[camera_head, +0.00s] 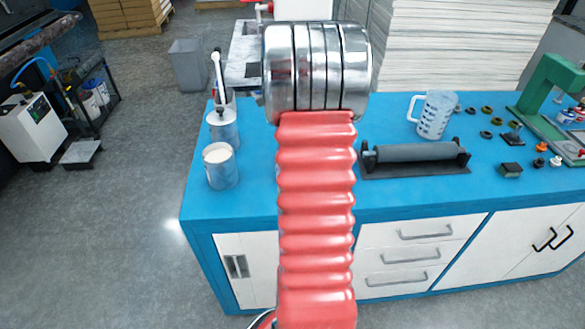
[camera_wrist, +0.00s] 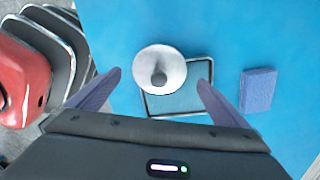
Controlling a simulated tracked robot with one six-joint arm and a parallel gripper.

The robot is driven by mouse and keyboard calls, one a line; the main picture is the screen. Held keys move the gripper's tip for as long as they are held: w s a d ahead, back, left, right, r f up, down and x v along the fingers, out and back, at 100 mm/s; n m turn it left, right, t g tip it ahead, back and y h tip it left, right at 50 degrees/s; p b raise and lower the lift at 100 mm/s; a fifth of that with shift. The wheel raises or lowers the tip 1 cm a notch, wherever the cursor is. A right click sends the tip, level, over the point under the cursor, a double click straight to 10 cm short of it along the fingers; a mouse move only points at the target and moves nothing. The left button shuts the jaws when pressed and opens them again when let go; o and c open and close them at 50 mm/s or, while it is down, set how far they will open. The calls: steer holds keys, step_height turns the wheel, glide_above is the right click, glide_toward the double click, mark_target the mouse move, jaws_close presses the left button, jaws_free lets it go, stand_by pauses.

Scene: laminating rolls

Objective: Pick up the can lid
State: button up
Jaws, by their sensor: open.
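In the wrist view, a round pale lid (camera_wrist: 144,66) with a grey knob at its centre shows near the middle. It overlaps the far left part of a thin-rimmed rectangular tray (camera_wrist: 180,116); I cannot tell if it touches it. My gripper (camera_wrist: 160,79) is open, with one finger either side of the lid's near part and nothing between them held. In the head view my arm hides the gripper and this spot. There, a metal can with a knobbed top (camera_head: 222,128) stands behind a second can with a pale top (camera_head: 220,168) at the bench's left.
A blue block (camera_wrist: 258,90) lies right of the tray. On the blue bench (camera_head: 253,190) are a roller on a dark stand (camera_head: 415,153), a clear jug (camera_head: 433,113), several small parts and a green press (camera_head: 548,85). Paper stacks (camera_head: 455,45) stand behind.

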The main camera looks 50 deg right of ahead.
steer(key=shift+a+f, duration=0.15)
steer(key=shift+f, duration=1.6)
steer(key=shift+c, duration=0.7)
steer(key=c, duration=1)
steer(key=shift+r, duration=0.15)
step_height(320, 180, up, 10)
steer(key=shift+f, duration=0.1)
